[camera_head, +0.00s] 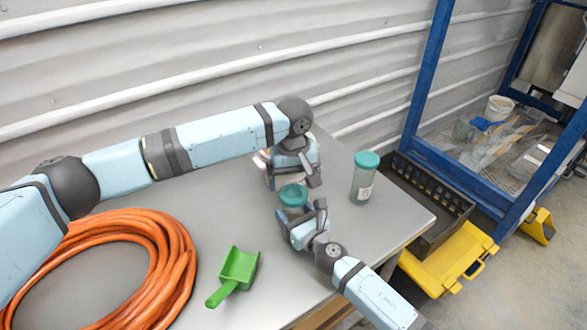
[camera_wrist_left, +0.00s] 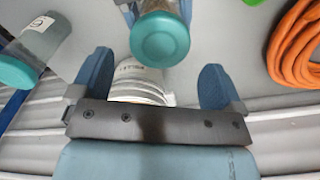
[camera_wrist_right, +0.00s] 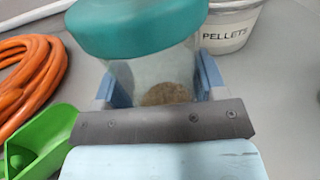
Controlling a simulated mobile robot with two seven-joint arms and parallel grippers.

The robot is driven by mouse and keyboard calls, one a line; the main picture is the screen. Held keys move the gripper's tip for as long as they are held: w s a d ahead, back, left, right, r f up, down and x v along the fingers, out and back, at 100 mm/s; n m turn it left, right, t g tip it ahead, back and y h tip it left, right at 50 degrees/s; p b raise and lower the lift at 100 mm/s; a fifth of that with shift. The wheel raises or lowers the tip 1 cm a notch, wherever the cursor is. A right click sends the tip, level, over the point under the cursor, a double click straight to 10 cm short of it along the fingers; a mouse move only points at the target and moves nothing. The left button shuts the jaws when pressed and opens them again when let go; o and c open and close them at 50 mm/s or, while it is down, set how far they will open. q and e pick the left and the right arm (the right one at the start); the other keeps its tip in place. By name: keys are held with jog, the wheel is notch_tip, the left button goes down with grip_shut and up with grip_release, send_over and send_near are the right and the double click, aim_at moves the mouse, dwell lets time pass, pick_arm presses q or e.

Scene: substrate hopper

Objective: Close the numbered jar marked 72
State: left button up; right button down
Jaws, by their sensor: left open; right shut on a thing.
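A clear jar with a teal lid (camera_head: 292,194) stands on the grey table and is gripped low on its body by my right gripper (camera_head: 303,211). In the right wrist view, the teal lid (camera_wrist_right: 138,30) sits on top of the jar, with brown contents inside; whether it is fully seated I cannot tell. My left gripper (camera_head: 308,176) is open just behind and above this jar. In the left wrist view the lid (camera_wrist_left: 160,40) shows between and beyond its fingers. A second teal-lidded jar (camera_head: 363,180) stands to the right; its label is too small to read. No 72 is legible.
A white bucket labelled PELLETS (camera_wrist_right: 228,30) stands behind the held jar, partly hidden by my left gripper in the head view. A green scoop (camera_head: 236,272) and a coiled orange hose (camera_head: 172,262) lie on the table. A black crate (camera_head: 432,190) and yellow case (camera_head: 448,262) are beyond the right edge.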

aim_at(293, 193)
pick_arm(q)
jog(key=shift+f, duration=2.4)
jog(key=c, duration=0.9)
jog(key=m, duration=0.5)
jog(key=shift+m, duration=0.4)
jog(key=shift+c, duration=0.2)
jog(key=m, duration=0.6)
jog(key=shift+f, duration=0.1)
jog(key=m, duration=0.6)
jog(key=shift+m, duration=0.3)
jog(key=m, duration=0.5)
jog(key=shift+m, duration=0.4)
jog(key=o, duration=1)
